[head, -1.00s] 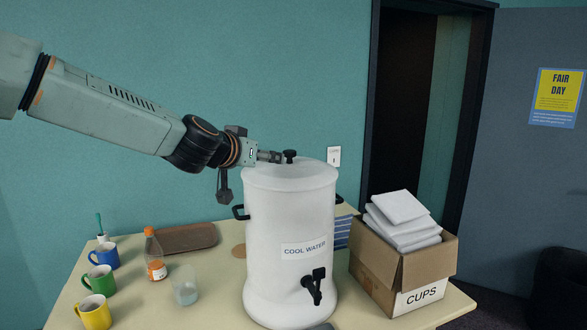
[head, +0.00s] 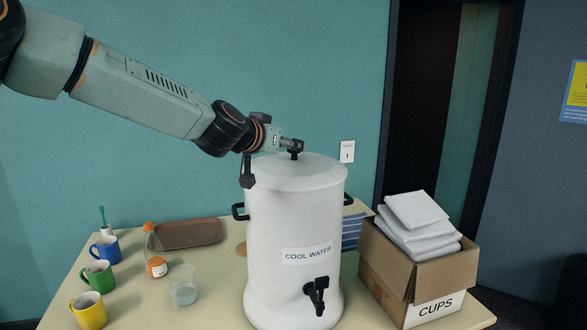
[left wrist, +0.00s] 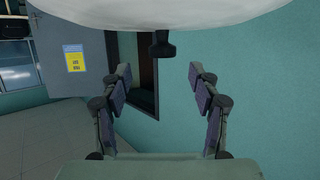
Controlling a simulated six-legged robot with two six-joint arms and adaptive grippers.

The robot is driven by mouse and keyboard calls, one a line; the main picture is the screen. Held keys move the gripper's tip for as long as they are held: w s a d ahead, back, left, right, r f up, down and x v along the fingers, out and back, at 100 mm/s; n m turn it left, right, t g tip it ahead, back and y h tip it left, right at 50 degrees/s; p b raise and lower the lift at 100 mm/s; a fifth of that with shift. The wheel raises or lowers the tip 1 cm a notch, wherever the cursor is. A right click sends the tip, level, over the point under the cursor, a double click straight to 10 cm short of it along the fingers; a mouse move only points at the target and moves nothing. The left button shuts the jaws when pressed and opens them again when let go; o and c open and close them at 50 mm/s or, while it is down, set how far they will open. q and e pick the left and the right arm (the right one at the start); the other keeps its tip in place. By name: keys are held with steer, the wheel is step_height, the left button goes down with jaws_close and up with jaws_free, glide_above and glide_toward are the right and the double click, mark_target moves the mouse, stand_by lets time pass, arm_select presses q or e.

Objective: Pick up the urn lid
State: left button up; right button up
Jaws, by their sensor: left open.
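The white urn (head: 292,225), labelled "COOL WATER", stands upright on the table. Its white lid (head: 320,172) is on top, with a black knob (head: 296,155) at the middle. My left gripper (head: 297,144) is level and overlaps the top of the knob in the head view. In the left wrist view the gripper (left wrist: 162,82) is open and empty, its padded fingers wide apart. That view is upside down: the lid (left wrist: 230,14) fills the top and the knob (left wrist: 162,44) lines up with the finger gap. I see no contact. My right gripper is not in view.
The table (head: 130,305) holds blue (head: 105,249), green (head: 98,276) and yellow (head: 89,311) mugs, a bottle (head: 154,255), a glass (head: 183,288) and a brown case (head: 190,233) left of the urn. A "CUPS" box (head: 437,282) stands close at right.

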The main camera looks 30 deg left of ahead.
mark_target(294, 160)
arm_select(q)
steer(key=x, duration=0.2)
steer(key=b+x, duration=0.1)
steer(key=x, duration=0.2)
steer(key=shift+a+f, duration=0.25)
steer(key=shift+f, duration=0.15)
steer(key=shift+w+f, duration=0.1)
steer(key=shift+w, duration=0.2)
steer(key=shift+s+d+r+b, duration=0.1)
steer(key=shift+s+r+b, duration=0.15)
steer(key=shift+r+b, duration=0.15)
steer(key=shift+x, duration=0.8)
steer(key=shift+w+f, duration=0.2)
steer(key=shift+f, duration=0.05)
steer(key=shift+c, duration=0.8)
steer(key=shift+v, duration=0.8)
steer(key=c, duration=0.6)
steer(key=shift+w, duration=0.25)
steer(key=c, duration=0.3)
jaws_close()
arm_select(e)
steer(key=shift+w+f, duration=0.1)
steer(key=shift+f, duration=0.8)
arm_select(q)
steer(key=shift+r, duration=0.1)
